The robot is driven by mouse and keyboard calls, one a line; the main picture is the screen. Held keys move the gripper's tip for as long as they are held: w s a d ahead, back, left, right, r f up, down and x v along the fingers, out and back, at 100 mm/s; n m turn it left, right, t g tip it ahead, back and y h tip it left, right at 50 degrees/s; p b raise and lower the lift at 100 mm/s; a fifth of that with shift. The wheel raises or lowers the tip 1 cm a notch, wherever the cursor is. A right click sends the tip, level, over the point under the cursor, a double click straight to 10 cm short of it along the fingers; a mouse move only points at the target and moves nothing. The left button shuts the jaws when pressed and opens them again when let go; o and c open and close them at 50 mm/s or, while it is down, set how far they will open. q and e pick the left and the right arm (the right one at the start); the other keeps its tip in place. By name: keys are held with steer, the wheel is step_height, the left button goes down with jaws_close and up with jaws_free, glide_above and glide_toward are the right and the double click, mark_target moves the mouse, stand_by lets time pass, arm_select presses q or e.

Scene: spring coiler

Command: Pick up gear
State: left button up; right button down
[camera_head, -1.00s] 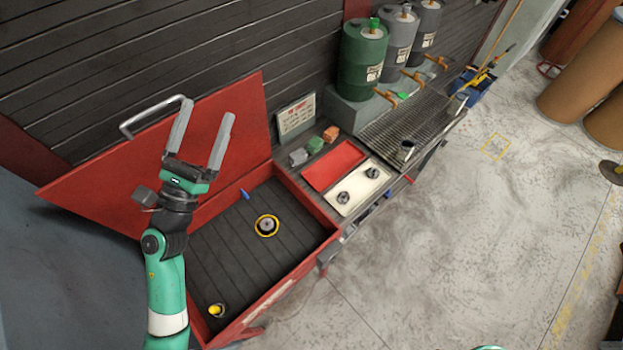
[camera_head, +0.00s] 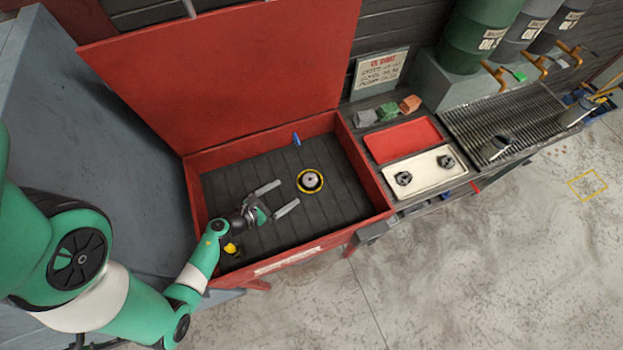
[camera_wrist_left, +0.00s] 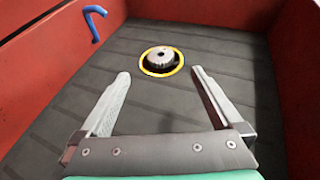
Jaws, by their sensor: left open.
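A round grey metal part that looks like the gear (camera_head: 310,180) sits inside a yellow ring on the dark slatted floor of the red open-lidded bin (camera_head: 373,180). In the left wrist view the gear (camera_wrist_left: 160,60) is ahead of the fingertips, roughly centred between them. My left gripper (camera_head: 288,194) is open and empty inside the bin, its two fingers pointing at the gear with a gap left between. Two dark gear-like parts, one at the left (camera_head: 403,178) and one at the right (camera_head: 446,161), rest on a white tray outside the bin. My right gripper is out of view.
A blue hooked tool (camera_head: 297,139) lies near the bin's back wall. A yellow-topped item (camera_head: 231,248) is at the front left corner. The raised red lid (camera_head: 235,65) stands behind. A red tray (camera_head: 402,139) and metal grating (camera_head: 505,118) are to the right.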

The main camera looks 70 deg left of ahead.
mark_target(308, 181)
arm_select(q)
steer(key=b+x, duration=0.1)
steer(key=x, duration=0.4)
steer(key=shift+w+f, duration=0.1)
steer(key=shift+w, duration=0.2)
steer(key=shift+w+a+f+b, duration=0.1)
steer(key=shift+w+f+b, duration=0.05)
steer(key=shift+f+b, duration=0.15)
steer(key=b+x, duration=0.1)
steer(key=x, duration=0.1)
steer(key=b+x, duration=0.1)
steer(key=x, duration=0.1)
steer(key=shift+f, duration=0.35)
steer(key=shift+w+a, duration=0.1)
steer(key=shift+w, duration=0.05)
jaws_close()
steer(key=shift+r, duration=0.1)
